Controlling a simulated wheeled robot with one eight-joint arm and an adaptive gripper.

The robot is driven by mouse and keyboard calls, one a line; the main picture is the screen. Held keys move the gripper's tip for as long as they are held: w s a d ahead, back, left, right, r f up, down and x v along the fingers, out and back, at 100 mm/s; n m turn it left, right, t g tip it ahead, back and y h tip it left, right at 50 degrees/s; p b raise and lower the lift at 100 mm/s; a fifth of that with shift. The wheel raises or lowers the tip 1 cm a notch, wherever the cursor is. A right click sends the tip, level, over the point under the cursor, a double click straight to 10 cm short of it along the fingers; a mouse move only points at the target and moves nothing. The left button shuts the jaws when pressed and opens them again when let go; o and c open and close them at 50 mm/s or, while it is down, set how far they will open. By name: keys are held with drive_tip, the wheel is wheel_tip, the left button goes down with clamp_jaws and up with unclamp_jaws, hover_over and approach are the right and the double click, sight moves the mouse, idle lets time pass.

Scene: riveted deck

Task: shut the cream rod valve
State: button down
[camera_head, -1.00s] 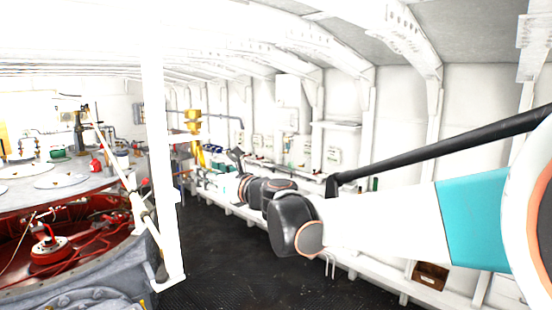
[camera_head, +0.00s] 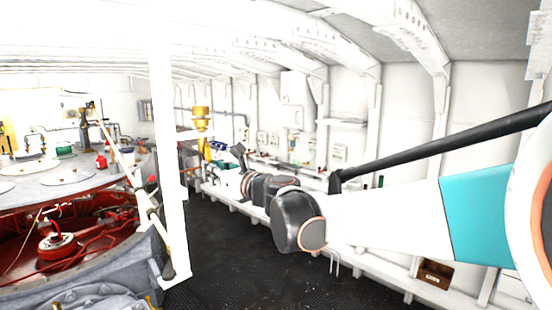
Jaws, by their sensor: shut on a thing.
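My arm reaches in from the right edge towards the bench along the right wall. My gripper (camera_head: 240,156) is at its far end, small and dark, mostly covered by my own black wrist joints. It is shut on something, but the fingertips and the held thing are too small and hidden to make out. I cannot pick out the cream rod valve with certainty; the area just beyond my wrist is covered.
A white post (camera_head: 167,150) stands left of centre. A slanted cream rail (camera_head: 130,170) runs beside the large round red-lined machine (camera_head: 60,245). A yellow fitting (camera_head: 201,118) stands at the back. The dark deck (camera_head: 235,260) between machine and right-hand bench is clear.

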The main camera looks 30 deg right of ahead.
drive_tip(key=shift+d+n, duration=0.3)
idle(0.4)
drive_tip(key=w+d+r+n+b, duration=0.1)
drive_tip(key=d+r+n, duration=0.3)
drive_tip(key=n, duration=1.1)
drive_tip(key=shift+w+d+r+b, duration=0.35)
drive_tip(key=shift+r+b, duration=0.35)
drive_tip(key=shift+r, duration=0.55)
drive_tip(key=shift+s+n, duration=0.1)
drive_tip(key=shift+n, duration=0.2)
drive_tip(key=c, duration=1.5)
unclamp_jaws()
drive_tip(key=shift+d, duration=0.1)
drive_tip(key=shift+c, duration=0.2)
